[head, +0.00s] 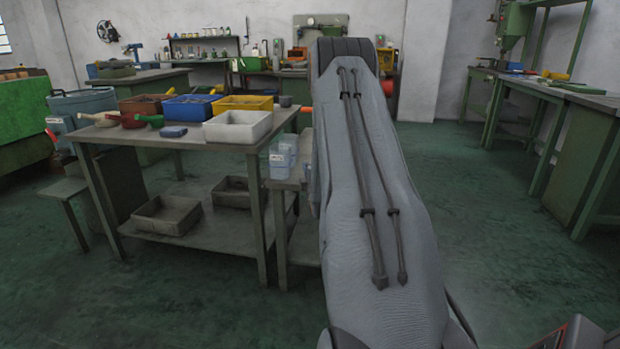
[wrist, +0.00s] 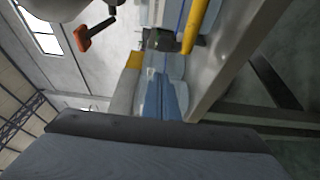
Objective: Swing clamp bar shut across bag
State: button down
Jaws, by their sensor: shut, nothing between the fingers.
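No clamp bar or bag can be made out for certain. In the head view, small clear bluish packs or boxes (head: 283,157) with labels stand at the end of a low side table, left of my arm; whether one is the bag I cannot tell. In the wrist view, a pale blue shape (wrist: 165,95) stands beyond a dark grey slab, and an orange-red handle-like part (wrist: 95,32) with a black end shows at upper left. My grey arm fills the middle of the head view and hides what is behind it. My gripper's fingers cannot be made out.
A workbench (head: 180,140) at left carries a white bin (head: 238,127), a blue bin (head: 192,108) and a yellow bin (head: 243,103). Grey trays (head: 172,214) lie on its lower shelf. Another bench (head: 590,95) stands at right. Green floor (head: 500,250) is open between.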

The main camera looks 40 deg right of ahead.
jog(key=w+a+v, duration=0.1)
jog(key=v, duration=0.9)
jog(key=w+a+r+m+g+y, duration=0.2)
jog(key=a+y, duration=0.1)
jog(key=a, duration=0.8)
jog(key=w+a+r+m+g+y, duration=0.1)
jog(key=a+g+y, duration=0.15)
jog(key=a, duration=0.85)
jog(key=s+a+r+m+g+y, duration=0.1)
jog(key=s+a+m+g+y, duration=0.1)
jog(key=s+a, duration=0.5)
jog(key=s+a+r+m+g+y, duration=0.1)
jog(key=s+a+g, duration=0.25)
jog(key=a, duration=0.65)
jog(key=s+a+r+m+g, duration=0.15)
jog(key=s+a, duration=0.25)
jog(key=s, duration=0.5)
jog(key=s+a+r+m+g+y+p, duration=0.15)
jog(key=s+a, duration=0.25)
jog(key=s, duration=0.4)
jog(key=s+a+r+g, duration=0.1)
jog(key=s+a+g, duration=0.2)
jog(key=s, duration=0.6)
jog(key=d+r+m+h+p, duration=0.1)
jog(key=d+r+m+p, duration=0.2)
jog(key=d+r+p, duration=0.5)
jog(key=r+p, duration=0.1)
jog(key=p, duration=0.7)
jog(key=shift+w+d+p, duration=0.35)
jog(key=shift+w, duration=0.05)
